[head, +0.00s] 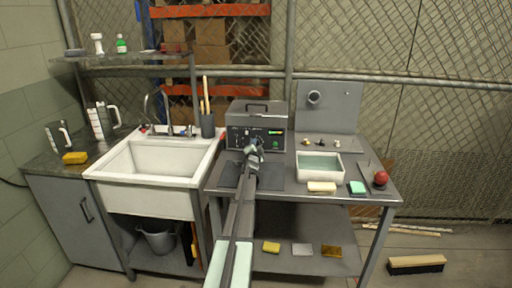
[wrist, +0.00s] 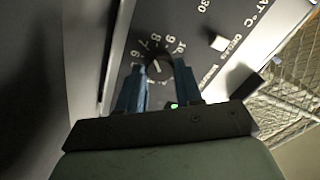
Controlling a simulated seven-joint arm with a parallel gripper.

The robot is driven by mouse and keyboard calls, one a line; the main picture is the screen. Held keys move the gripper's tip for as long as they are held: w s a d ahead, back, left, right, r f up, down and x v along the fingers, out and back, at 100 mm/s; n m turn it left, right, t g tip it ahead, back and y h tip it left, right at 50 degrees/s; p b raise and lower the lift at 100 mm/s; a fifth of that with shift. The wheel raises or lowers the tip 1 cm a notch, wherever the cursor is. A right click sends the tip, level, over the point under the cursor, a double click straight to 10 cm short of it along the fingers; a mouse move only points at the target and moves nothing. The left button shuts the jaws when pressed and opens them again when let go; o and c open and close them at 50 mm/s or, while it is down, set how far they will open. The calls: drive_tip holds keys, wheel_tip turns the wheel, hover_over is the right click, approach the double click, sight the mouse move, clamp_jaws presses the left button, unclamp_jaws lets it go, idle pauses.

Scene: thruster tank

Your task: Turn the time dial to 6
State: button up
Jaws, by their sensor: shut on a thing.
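The grey tank unit (head: 240,113) stands on the metal table, its dark control panel (head: 234,141) facing me. My gripper (head: 254,150) is at the front of this panel. In the wrist view, my gripper's two blue fingers (wrist: 160,88) are shut on a dark round dial (wrist: 157,70), one on each side. Numbers 6 to 10 show in an arc above and left of it. A short white mark on the dial tilts up-left, roughly toward 7 or 8; the exact reading is unclear. The dial's lower numbers are hidden by my gripper.
The unit's lid has a handle on top. A water tray (head: 320,178) stands right of the unit, and a white sink (head: 150,193) stands left.

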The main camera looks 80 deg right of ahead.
drive_tip(key=o, duration=1)
drive_tip(key=shift+o, duration=0.2)
drive_tip(key=a, duration=1.4)
drive_tip(key=shift+w+f, duration=0.1)
drive_tip(key=shift+f, duration=0.1)
drive_tip(key=shift+d, duration=0.1)
